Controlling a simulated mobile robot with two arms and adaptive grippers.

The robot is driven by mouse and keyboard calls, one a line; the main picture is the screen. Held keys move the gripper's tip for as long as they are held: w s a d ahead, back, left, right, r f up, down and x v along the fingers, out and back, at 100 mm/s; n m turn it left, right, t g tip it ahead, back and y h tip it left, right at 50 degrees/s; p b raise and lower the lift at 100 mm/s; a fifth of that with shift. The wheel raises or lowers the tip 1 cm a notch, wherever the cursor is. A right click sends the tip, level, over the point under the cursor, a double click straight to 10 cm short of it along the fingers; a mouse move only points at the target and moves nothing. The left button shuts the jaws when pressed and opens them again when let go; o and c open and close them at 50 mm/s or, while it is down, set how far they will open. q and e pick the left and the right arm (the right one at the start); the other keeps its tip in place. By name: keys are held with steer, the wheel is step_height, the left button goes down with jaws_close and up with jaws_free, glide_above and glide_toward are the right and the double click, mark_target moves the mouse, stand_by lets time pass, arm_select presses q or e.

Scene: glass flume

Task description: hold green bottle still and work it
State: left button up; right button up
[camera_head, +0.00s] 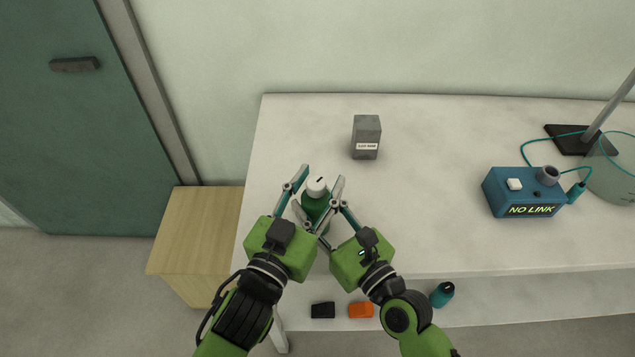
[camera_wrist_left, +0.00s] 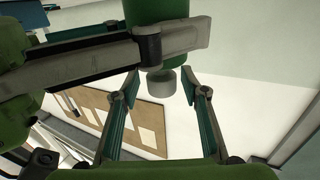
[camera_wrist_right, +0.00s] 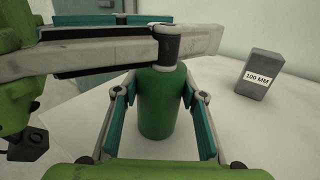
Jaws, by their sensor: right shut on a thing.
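The green bottle (camera_head: 314,208), with a white cap (camera_head: 317,186), stands upright near the left end of the bench. My right gripper (camera_head: 315,199) is shut on its green body, which shows between the fingers in the right wrist view (camera_wrist_right: 158,110). My left gripper (camera_head: 322,174) is higher, its open fingers on either side of the cap. In the left wrist view the cap (camera_wrist_left: 162,83) sits between those fingers with a gap on both sides. A finger of the other gripper crosses in front of the bottle in each wrist view, hiding part of it.
A grey block (camera_head: 366,138) labelled 100 MM stands behind the bottle. A blue box (camera_head: 523,193) reading NO LINK, with a cable, is at the right. Black (camera_head: 323,310) and orange (camera_head: 361,310) pieces and a teal bottle (camera_head: 442,294) lie lower down. The bench's middle is clear.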

arm_select(q)
steer(key=shift+a, duration=0.1)
steer(key=shift+s+a+f, duration=0.1)
steer(key=shift+s+a, duration=0.15)
steer(key=shift+s, duration=0.35)
steer(key=v, duration=1)
steer(key=shift+s, duration=0.4)
